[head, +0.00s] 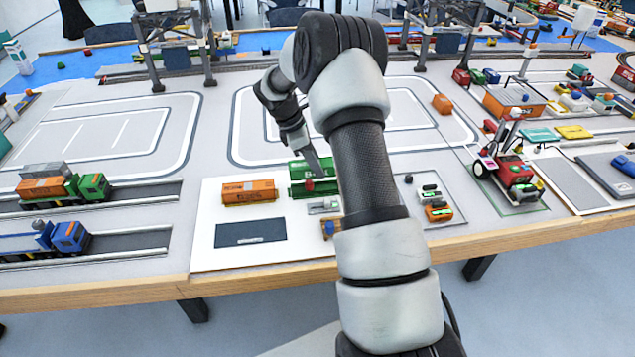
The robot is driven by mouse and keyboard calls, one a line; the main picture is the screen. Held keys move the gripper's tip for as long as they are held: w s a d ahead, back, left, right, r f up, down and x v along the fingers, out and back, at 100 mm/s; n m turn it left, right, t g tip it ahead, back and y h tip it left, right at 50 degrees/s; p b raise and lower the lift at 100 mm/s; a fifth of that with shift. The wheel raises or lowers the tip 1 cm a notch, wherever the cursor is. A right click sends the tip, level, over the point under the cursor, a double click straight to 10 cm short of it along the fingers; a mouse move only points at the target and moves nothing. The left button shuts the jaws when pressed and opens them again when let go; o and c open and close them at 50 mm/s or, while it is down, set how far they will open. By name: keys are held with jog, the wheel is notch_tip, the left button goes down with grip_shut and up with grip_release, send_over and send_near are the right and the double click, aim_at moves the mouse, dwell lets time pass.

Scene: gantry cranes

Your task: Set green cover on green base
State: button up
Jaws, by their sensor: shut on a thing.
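My gripper (313,170) is at the green block on the white board, right of the orange container. It is shut on a green piece, which I take to be the green cover (298,166). The green base (298,189) seems to be the lower part of the same green block. At this size I cannot tell whether cover and base touch or are apart. A small red spot shows on the green front below my fingertips. My arm hides the right side of the green block.
The orange container (248,192) and a dark flat plate (250,234) lie on the white board (208,262). Small grey parts (323,207) lie in front of the green block. A red vehicle (513,172) stands at right, toy trucks (70,237) at left, gantry legs behind.

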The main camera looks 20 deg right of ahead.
notch_tip(320, 180, down, 6)
jog(key=shift+r, duration=0.1)
jog(key=shift+b, duration=0.3)
jog(key=o, duration=1.1)
jog(key=shift+c, duration=0.2)
